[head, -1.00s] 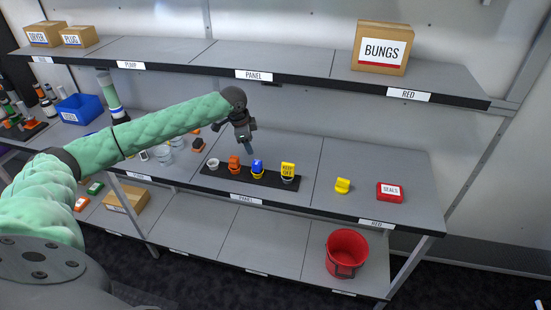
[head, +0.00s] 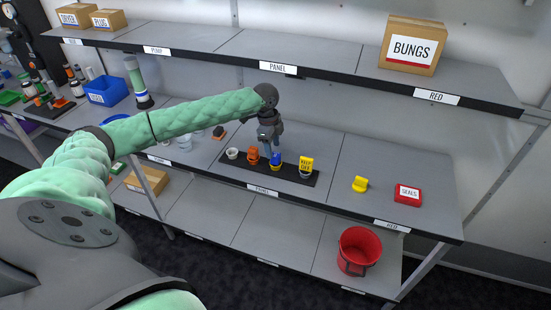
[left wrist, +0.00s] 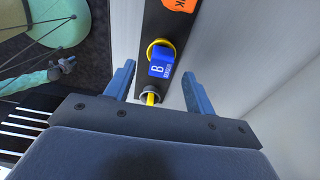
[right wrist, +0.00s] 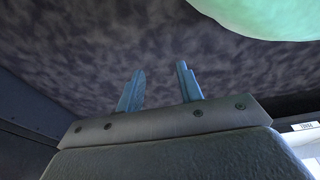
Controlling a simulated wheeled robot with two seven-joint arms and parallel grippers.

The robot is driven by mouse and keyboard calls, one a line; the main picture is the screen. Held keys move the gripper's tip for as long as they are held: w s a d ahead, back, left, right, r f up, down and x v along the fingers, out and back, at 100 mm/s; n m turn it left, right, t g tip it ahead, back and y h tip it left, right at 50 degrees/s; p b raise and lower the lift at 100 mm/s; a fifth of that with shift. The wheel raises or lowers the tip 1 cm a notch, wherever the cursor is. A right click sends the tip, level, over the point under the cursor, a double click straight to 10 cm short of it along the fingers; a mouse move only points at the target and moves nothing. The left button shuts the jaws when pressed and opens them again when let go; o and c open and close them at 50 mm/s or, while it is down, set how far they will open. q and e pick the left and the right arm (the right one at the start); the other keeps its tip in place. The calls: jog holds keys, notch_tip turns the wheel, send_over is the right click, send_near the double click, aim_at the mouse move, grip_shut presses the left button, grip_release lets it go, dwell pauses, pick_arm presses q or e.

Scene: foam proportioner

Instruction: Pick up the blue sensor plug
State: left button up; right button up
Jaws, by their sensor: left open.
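The blue sensor plug (head: 275,158) stands in a yellow ring on a dark strip on the middle shelf, between an orange plug (head: 253,155) and a yellow "keep off" plug (head: 305,164). In the left wrist view the blue plug (left wrist: 161,65) shows a white "B" label and lies in line with the gap between the fingertips. My left gripper (head: 267,147) points down just above and behind it, open and empty. I cannot tell whether the fingers reach down beside it. My right gripper (right wrist: 160,72) is open and empty, facing a dark, speckled surface, away from the plugs.
A white cup (head: 232,153) is at the strip's left end. To the right lie a loose yellow part (head: 360,184) and a red seals box (head: 407,194). A red bucket (head: 358,250) stands below.

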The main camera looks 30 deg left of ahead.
aim_at(275, 154)
pick_arm(q)
jog(key=f+p, duration=0.1)
jog(key=f, duration=0.1)
jog(key=d+f+p, duration=0.1)
jog(key=f+p, duration=0.1)
jog(key=shift+w+f, duration=0.15)
jog(key=shift+w, duration=0.05)
jog(key=shift+f, duration=0.4)
jog(key=c, duration=1.1)
pick_arm(e)
jog(key=s+d+f, duration=0.1)
jog(key=s+f, duration=0.1)
jog(key=s, duration=0.4)
jog(key=shift+s+d+f, duration=0.2)
jog(key=shift+s+d, duration=0.2)
pick_arm(q)
jog(key=shift+o, duration=0.2)
